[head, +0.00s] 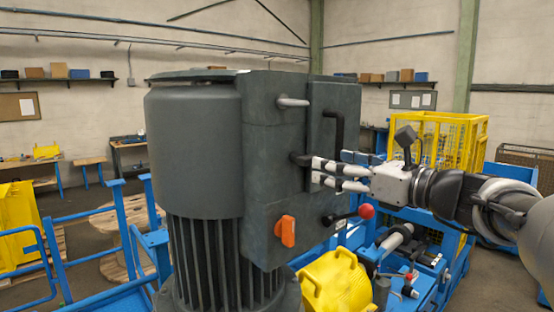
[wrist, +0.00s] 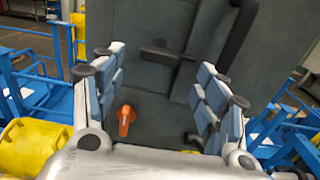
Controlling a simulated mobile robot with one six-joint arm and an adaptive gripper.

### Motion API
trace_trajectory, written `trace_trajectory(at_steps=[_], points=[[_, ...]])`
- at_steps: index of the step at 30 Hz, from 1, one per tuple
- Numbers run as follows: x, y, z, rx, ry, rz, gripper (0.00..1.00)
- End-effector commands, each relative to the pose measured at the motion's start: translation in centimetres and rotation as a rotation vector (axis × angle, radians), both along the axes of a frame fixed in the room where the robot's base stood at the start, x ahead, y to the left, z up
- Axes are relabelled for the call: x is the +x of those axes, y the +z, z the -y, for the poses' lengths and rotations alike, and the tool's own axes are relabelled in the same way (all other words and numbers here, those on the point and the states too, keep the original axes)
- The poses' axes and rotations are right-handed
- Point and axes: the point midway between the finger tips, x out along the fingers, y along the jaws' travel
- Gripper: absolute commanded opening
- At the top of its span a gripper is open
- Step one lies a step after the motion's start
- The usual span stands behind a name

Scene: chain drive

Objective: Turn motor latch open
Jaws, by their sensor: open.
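The motor housing (head: 268,190) is a large dark grey box on a ribbed motor body. A short dark latch (head: 299,159) sticks out of its face near the door panel's left edge; in the wrist view this latch (wrist: 165,53) lies crosswise ahead, between the two fingers. My gripper (head: 316,173) is open, its fingertips close to the latch from the right; in the wrist view my gripper (wrist: 160,62) has nothing clasped. I cannot tell whether a finger touches the latch.
A black door handle (head: 336,126) stands right above my fingers. A light grey lever (head: 293,102) is higher up. An orange knob (head: 285,231) and a red-ball lever (head: 365,212) are below. A yellow cover (head: 335,284) and blue frame lie lower right.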

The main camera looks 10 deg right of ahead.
Motion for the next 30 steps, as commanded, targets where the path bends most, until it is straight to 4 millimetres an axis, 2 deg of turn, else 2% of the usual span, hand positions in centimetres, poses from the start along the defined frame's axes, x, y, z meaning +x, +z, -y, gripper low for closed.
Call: trace_trajectory(at_steps=[6,12,22,30], points=[[3.2,0.0,-2.4,-0.001,0.004,0.001,0.67],[4.6,0.0,-3.4,0.0,0.001,0.0,0.67],[4.8,0.0,-3.5,0.0,-0.001,0.001,0.66],[4.8,0.0,-3.5,-0.001,0.0,0.001,0.48]])
